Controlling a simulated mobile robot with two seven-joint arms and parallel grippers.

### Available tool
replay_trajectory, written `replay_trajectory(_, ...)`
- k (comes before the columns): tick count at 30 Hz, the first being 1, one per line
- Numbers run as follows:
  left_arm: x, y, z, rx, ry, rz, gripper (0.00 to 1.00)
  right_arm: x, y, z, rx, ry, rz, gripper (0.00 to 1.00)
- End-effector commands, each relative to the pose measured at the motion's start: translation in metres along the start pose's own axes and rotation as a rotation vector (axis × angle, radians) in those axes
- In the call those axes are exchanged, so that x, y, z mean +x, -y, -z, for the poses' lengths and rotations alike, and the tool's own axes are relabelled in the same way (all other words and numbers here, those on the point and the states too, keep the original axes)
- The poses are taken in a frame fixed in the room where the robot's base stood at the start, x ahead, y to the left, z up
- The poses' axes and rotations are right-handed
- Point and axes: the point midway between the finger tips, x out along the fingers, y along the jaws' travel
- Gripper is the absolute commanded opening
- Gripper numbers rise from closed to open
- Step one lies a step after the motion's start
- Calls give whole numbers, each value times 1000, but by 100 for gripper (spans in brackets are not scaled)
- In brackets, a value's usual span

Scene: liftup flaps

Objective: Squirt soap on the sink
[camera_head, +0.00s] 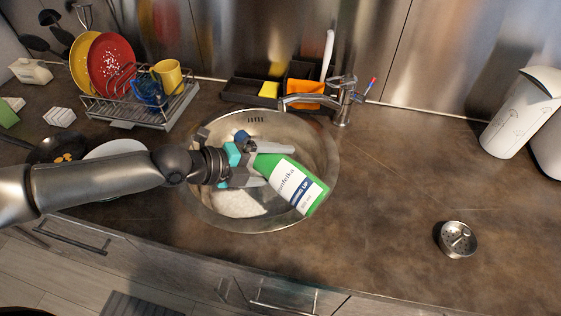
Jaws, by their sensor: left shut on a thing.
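A green soap bottle with a white label (294,184) is held above the sink, tilted, its base pointing down to the right and its top up to the left. My left gripper (254,166) comes in from the left and is shut on the bottle near its upper end. The round metal sink (322,146) lies below, with a pale patch (240,203) on its bowl floor, perhaps a plate or foam. The bottle and gripper hide much of the bowl. My right gripper is not in view.
A faucet (343,100) stands behind the sink, beside a caddy (240,92) with sponges and an orange cloth (305,90). A dish rack (140,108) with plates and mugs is at the back left. A metal strainer (457,239) lies right. The counter between is clear.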

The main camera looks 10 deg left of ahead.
Motion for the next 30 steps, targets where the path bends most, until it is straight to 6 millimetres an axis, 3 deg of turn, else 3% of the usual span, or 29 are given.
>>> replay_trajectory(7,-6,12,-2,48,30,-15,1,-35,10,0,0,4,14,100)
replay_trajectory(30,-26,32,-20,359,215,-145,0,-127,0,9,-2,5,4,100)
